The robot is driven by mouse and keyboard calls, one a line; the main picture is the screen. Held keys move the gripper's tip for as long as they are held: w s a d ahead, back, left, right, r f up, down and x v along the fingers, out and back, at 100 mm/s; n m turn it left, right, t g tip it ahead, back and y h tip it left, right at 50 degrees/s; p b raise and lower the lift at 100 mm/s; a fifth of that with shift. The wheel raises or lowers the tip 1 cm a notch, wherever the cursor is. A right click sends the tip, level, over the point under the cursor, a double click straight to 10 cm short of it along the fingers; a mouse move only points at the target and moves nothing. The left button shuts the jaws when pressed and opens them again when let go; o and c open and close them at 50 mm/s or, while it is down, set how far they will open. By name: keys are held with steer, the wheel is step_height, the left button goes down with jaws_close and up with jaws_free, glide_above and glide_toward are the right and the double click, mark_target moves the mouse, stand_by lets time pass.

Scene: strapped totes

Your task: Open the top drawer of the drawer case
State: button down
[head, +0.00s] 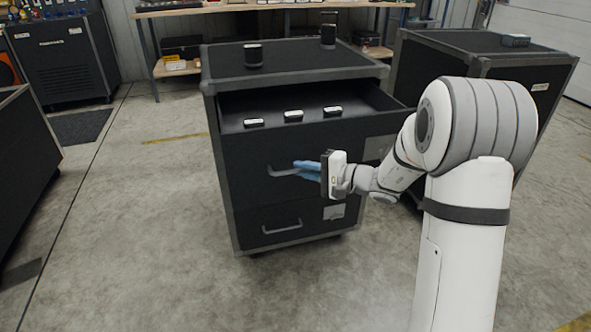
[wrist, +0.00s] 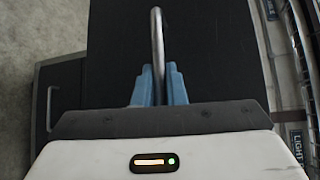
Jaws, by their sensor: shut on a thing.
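The black drawer case (head: 291,78) with grey edging stands in the middle of the head view. Its top drawer (head: 248,150) is pulled out, and its inside shows from above. My gripper (head: 300,168) has blue fingers and is shut on the top drawer's handle (head: 281,172). In the wrist view the metal handle bar (wrist: 158,40) runs between the two blue fingers (wrist: 158,88). The lower drawer (head: 245,222) is shut, with its own handle (head: 281,228); this handle also shows at the left of the wrist view (wrist: 49,105).
Three small dark items with pale tops (head: 293,116) lie in the open drawer. Another black case (head: 480,45) stands close at the right. The floor (head: 140,200) left of the drawer case is clear.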

steer(key=s+d+b, duration=0.2)
steer(key=s, duration=0.5)
steer(key=shift+s+d, duration=0.2)
steer(key=c, duration=1.5)
jaws_free()
steer(key=v, duration=0.7)
steer(key=shift+s+d+p, duration=0.2)
steer(key=shift+d+p, duration=0.2)
steer(key=shift+p, duration=0.05)
